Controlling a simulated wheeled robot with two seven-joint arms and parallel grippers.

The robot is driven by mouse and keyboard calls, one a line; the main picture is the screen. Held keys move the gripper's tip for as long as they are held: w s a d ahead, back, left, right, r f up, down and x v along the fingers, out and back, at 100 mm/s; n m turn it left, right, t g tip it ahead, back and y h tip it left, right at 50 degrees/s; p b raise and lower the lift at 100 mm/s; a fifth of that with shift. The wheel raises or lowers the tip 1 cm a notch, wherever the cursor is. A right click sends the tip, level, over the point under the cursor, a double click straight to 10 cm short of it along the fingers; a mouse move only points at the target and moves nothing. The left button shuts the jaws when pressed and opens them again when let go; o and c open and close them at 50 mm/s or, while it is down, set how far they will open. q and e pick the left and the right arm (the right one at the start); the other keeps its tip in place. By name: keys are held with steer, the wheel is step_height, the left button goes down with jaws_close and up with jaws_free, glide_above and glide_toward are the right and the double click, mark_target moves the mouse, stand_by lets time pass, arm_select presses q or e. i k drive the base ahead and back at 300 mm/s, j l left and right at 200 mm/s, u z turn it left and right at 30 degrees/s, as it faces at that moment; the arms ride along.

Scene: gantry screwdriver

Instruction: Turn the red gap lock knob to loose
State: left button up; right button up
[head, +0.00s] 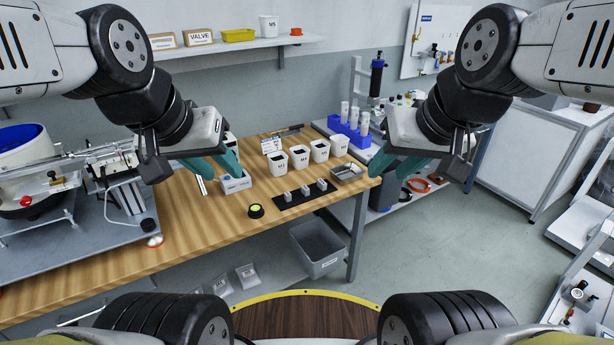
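A small red knob (25,200) sits on the front of the bowl feeder (20,165) at the far left. I cannot tell for certain that it is the gap lock knob, nor read its setting. My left gripper (222,160) hangs above the wooden bench, well right of the feeder. Its teal fingers look apart and empty. My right gripper (398,165) hangs beyond the bench's right end, with its teal fingers apart and empty. Neither gripper touches a knob.
The wooden bench (190,255) carries several white bins (299,158), a black mat (300,196) with small parts, a yellow-topped button (256,210) and a metal tray (346,171). A grey bin (318,250) is below. The bench front left of the button is clear.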

mark_target(26, 201)
steer(key=u, duration=1.8)
